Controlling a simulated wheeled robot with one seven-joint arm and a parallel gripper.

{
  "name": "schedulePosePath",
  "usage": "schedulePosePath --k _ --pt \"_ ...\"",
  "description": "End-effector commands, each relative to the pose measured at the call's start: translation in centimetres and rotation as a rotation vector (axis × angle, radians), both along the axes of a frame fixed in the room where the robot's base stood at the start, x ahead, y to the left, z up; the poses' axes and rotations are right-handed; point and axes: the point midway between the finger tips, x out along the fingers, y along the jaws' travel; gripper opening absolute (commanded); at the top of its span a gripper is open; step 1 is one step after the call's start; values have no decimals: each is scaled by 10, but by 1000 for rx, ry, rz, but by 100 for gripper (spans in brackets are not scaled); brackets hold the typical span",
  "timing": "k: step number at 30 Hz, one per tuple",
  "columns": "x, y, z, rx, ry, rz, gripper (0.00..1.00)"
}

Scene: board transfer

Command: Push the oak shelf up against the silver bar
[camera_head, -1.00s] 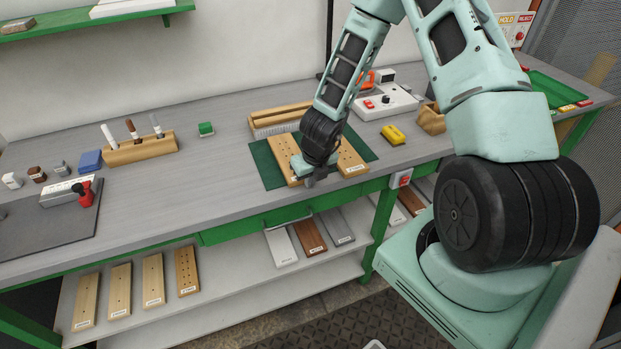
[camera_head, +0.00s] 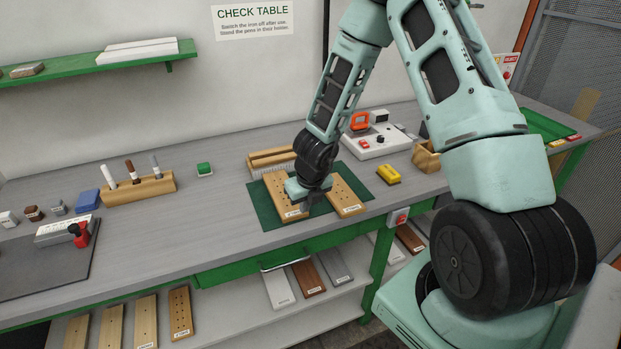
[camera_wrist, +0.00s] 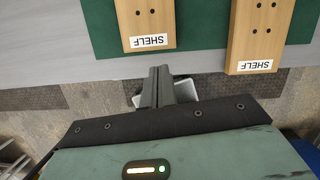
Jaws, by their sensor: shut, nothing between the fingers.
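Two light wooden boards labelled SHELF lie side by side on a dark green mat (camera_head: 263,205). They are the left board (camera_head: 278,191) and the right board (camera_head: 347,196); I cannot tell which is oak. In the wrist view the left board (camera_wrist: 149,22) and the right board (camera_wrist: 256,28) show their label ends. My gripper (camera_head: 309,204) is shut and empty, over the right side of the left board in the head view. In the wrist view its fingertips (camera_wrist: 160,70) appear just short of the left board's label end. A pale silvery strip (camera_head: 275,168), perhaps the silver bar, lies behind the boards, partly hidden.
A wooden piece (camera_head: 271,155) stands behind the strip. A yellow block (camera_head: 388,175) and a white control box (camera_head: 380,143) are to the right. A pen holder (camera_head: 140,190) stands left.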

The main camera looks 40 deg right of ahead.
Motion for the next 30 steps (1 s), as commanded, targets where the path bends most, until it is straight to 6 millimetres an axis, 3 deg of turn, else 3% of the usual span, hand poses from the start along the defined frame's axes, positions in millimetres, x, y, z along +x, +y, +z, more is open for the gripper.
schedulePosePath --k 6,13,19,27,30 --pt "-11 2 55 -2 -4 2 0" --pt "-23 4 102 1 -2 0 0" --pt "-29 5 119 1 0 0 0" --pt "-30 5 121 1 0 2 0" --pt "-27 14 123 -2 -14 71 0"
